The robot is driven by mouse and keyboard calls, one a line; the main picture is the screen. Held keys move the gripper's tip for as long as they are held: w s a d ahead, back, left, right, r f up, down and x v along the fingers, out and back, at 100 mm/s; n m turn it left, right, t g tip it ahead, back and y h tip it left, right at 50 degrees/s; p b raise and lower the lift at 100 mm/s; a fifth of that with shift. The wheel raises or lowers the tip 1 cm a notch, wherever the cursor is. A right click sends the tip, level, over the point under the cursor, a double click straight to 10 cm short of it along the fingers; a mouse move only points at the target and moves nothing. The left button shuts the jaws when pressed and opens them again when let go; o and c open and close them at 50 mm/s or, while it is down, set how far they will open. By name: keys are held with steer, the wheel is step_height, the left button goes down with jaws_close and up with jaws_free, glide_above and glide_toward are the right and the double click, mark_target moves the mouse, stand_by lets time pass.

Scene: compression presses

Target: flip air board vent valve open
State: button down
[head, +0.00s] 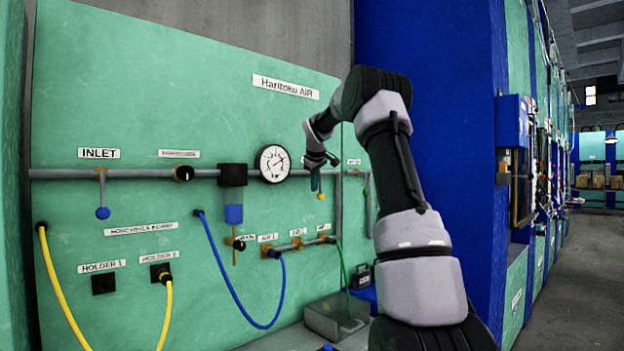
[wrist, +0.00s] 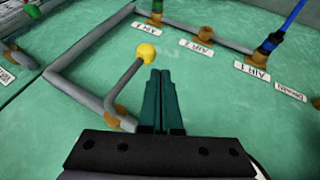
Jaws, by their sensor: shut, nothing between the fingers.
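The vent valve is a grey lever with a yellow ball knob (wrist: 146,52) on a brass fitting (wrist: 122,118) on the grey pipe. In the head view, the yellow knob (head: 320,197) hangs below the pipe. My gripper (wrist: 161,72) is shut and empty. Its dark green fingertips are close beside the lever, just right of and below the knob in the wrist view; I cannot tell whether they touch it. In the head view, my gripper (head: 316,184) is in front of the board at the lever, and the lever's upper part is hidden.
The green air board (head: 130,215) carries a pressure gauge (head: 272,163) left of my gripper. A blue-knobbed inlet lever (head: 102,212) is farther left. Blue hose (head: 228,300) and yellow hoses (head: 60,290) hang below. A metal box (head: 335,318) sits below the outlets.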

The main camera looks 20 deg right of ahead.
steer(key=shift+w+d, duration=0.5)
steer(key=shift+d, duration=0.4)
